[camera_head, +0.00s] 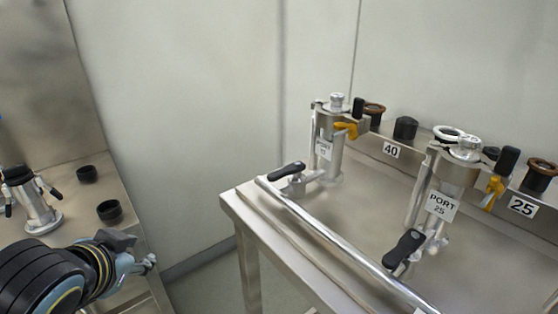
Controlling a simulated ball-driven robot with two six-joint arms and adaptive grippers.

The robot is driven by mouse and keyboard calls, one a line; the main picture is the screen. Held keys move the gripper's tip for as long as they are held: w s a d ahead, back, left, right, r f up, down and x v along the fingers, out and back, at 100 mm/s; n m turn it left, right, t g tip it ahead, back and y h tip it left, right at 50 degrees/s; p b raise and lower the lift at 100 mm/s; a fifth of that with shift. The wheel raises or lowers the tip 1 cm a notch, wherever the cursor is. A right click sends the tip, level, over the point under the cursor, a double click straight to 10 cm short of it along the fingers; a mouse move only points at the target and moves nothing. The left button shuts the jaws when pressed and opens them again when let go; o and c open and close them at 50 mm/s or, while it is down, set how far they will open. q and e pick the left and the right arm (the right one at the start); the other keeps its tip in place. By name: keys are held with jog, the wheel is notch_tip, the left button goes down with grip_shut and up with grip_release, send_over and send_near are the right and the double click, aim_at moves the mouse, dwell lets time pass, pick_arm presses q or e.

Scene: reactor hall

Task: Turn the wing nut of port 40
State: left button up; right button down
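The port 40 fitting (327,149) is a silver upright cylinder at the back left of the steel table, with a small white label on its front. Its yellow wing nut (346,129) sticks out at the upper right of the cylinder. A black-handled lever (287,171) sits low at its left. My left gripper (148,263) is at the lower left, well apart from the fitting and left of the table. The wrist partly hides the gripper, so I cannot tell whether it is open or shut. My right gripper is not in view.
The port 25 fitting (441,205), with its yellow wing nut (493,191) and black lever (404,249), stands to the right. A rail (330,235) runs along the table's front edge. A left bench holds black cups (109,211) and another fitting (32,203). A floor gap separates the two.

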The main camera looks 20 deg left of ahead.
pick_arm(q)
jog(key=w+r+m+t+y, duration=0.1)
jog(key=w+r+t, duration=0.3)
jog(key=r, duration=0.4)
jog(key=w+r+m+t, duration=0.25)
jog(key=w+r, duration=0.25)
jog(key=r, duration=0.3)
jog(key=w+d+r+m+t+h, duration=0.4)
jog(key=d+r+m+t+h, duration=0.2)
jog(key=d+r+m+h, duration=0.55)
jog(key=s+d+f+m+g+h, duration=0.2)
jog(key=d+f+m+g+h, duration=0.65)
jog(key=m+g, duration=0.6)
jog(key=w+d+f+m+t+y, duration=0.1)
jog(key=w+d+t, duration=0.1)
jog(key=w+d, duration=0.3)
jog(key=d, duration=0.4)
jog(key=shift+w+f+p, duration=0.35)
jog(key=shift+d, duration=0.1)
jog(key=shift+c, duration=0.3)
grip_shut()
